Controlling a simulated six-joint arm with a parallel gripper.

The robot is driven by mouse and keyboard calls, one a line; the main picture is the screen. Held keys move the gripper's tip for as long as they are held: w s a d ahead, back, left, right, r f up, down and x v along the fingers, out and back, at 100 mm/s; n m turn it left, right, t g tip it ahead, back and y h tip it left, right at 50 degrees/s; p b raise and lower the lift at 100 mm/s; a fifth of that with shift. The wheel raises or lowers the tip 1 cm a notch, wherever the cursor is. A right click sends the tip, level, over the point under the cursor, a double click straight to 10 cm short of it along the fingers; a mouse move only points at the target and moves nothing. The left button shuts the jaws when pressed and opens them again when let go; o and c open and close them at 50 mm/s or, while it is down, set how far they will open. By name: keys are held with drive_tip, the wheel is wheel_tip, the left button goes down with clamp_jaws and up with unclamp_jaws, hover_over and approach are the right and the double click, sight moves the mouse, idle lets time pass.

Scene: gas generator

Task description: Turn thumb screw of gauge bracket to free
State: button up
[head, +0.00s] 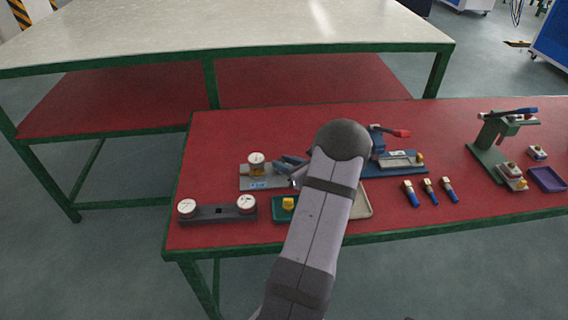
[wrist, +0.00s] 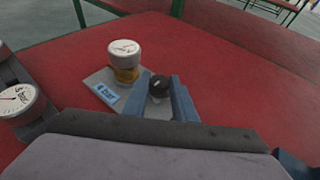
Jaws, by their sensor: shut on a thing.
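The gauge bracket is a grey plate (head: 246,183) on the red table, left of my arm in the head view. A white-faced gauge on a brass-coloured body (head: 256,163) stands upright on it, and it also shows in the wrist view (wrist: 124,62). A dark round thumb screw (wrist: 158,85) sits to the right of the gauge. My gripper (wrist: 161,92) has its two blue fingers around the thumb screw and is shut on it. In the head view the gripper (head: 290,165) reaches in from the right, and the screw is hidden there.
A dark holder with two white gauges (head: 216,214) stands at the front left. A green tray with a yellow piece (head: 288,204) lies in front of the bracket. A blue fixture with a red handle (head: 390,150) and several blue-handled tools (head: 428,188) are to the right.

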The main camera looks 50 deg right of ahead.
drive_tip(key=o, duration=1)
drive_tip(key=shift+o, duration=0.2)
drive_tip(key=shift+s, duration=0.1)
drive_tip(key=shift+b+v, duration=0.75)
drive_tip(key=shift+v, duration=2.9)
drive_tip(key=shift+r, duration=0.1)
